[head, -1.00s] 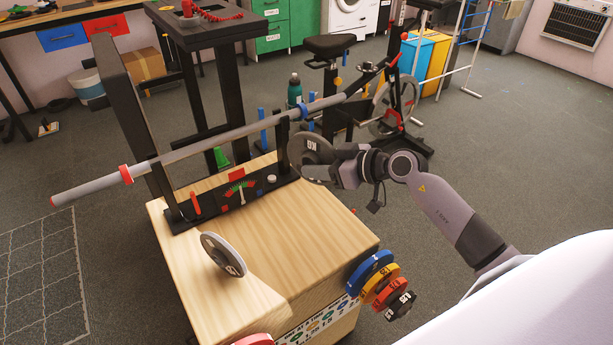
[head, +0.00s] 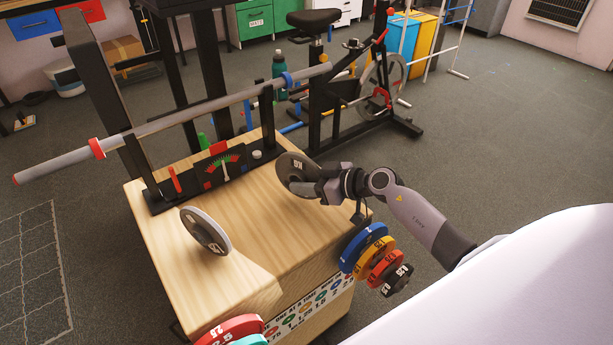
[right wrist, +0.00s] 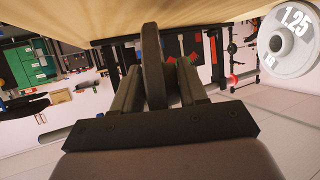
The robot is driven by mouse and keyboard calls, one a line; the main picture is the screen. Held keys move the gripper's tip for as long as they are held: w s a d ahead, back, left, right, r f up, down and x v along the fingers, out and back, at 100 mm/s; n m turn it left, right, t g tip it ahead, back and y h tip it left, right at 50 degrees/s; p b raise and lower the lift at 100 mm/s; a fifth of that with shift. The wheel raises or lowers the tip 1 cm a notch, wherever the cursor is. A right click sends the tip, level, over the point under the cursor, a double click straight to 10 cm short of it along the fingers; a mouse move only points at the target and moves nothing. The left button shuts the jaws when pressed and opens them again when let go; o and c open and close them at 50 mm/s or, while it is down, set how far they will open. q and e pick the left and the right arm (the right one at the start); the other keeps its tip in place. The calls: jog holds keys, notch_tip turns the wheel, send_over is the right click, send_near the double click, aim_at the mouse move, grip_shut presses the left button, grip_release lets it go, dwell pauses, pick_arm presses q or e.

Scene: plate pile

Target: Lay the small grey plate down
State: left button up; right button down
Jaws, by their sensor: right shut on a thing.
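My right gripper (head: 308,186) is shut on a dark grey plate (head: 290,171) and holds it upright over the right part of the wooden bench top (head: 262,215). In the right wrist view the held plate (right wrist: 152,65) shows edge-on between the two fingers. I cannot tell whether its lower rim touches the wood. A second, lighter grey plate (head: 204,231) stands tilted on the bench at the left; the right wrist view shows it marked 1.25 (right wrist: 290,40). My left gripper is not in view.
A long grey bar (head: 190,120) rests across the back of the bench, above a black gauge panel (head: 215,177). Coloured plates, among them a blue one (head: 362,248), hang at the bench's right front. Bare wood lies between the two grey plates.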

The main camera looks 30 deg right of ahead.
jog(key=shift+w+f, duration=0.1)
jog(key=shift+f, duration=0.35)
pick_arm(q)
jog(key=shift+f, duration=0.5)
pick_arm(e)
jog(key=c, duration=0.6)
grip_release()
jog(key=shift+f, duration=0.3)
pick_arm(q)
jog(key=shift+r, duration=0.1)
